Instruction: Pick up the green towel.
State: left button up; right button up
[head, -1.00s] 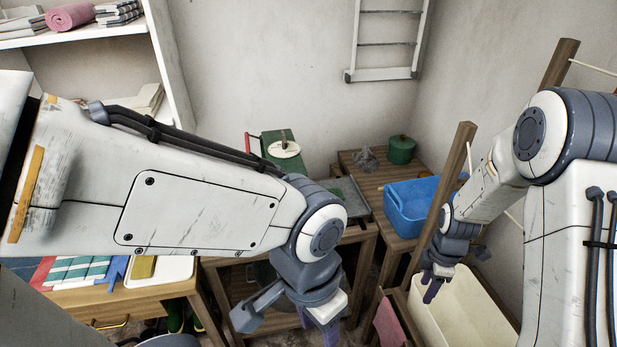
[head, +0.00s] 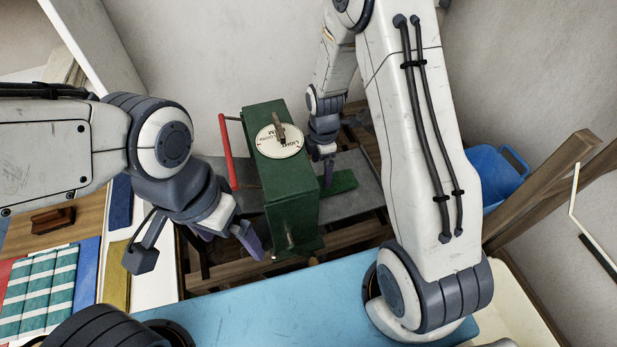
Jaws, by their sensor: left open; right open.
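A green-and-white striped towel (head: 40,290) lies flat at the lower left in the head view, between a red cloth and a blue cloth (head: 87,272). No plain green towel shows clearly. My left gripper (head: 228,238) is open and empty, to the right of the striped towel and apart from it, in front of a green box-shaped machine. My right gripper (head: 328,176) is open, just right of that machine, above a grey surface. A flat green piece (head: 341,183) lies by its fingers; I cannot tell if it is cloth.
The green machine (head: 285,190) has a round dial and a red handle (head: 226,150). It stands on a grey-topped bench (head: 362,195). A blue tub (head: 490,175) and wooden posts (head: 540,190) are at the right. An olive-yellow cloth (head: 116,275) lies near the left gripper.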

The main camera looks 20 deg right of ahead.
aim_at(320, 182)
jog(key=shift+f, duration=0.8)
notch_tip(320, 182, down, 4)
jog(key=shift+a+p, duration=0.15)
jog(key=shift+p, duration=0.9)
jog(key=shift+s+f, duration=0.1)
jog(key=shift+f, duration=0.45)
jog(key=c, duration=1.4)
jog(key=shift+r, duration=0.1)
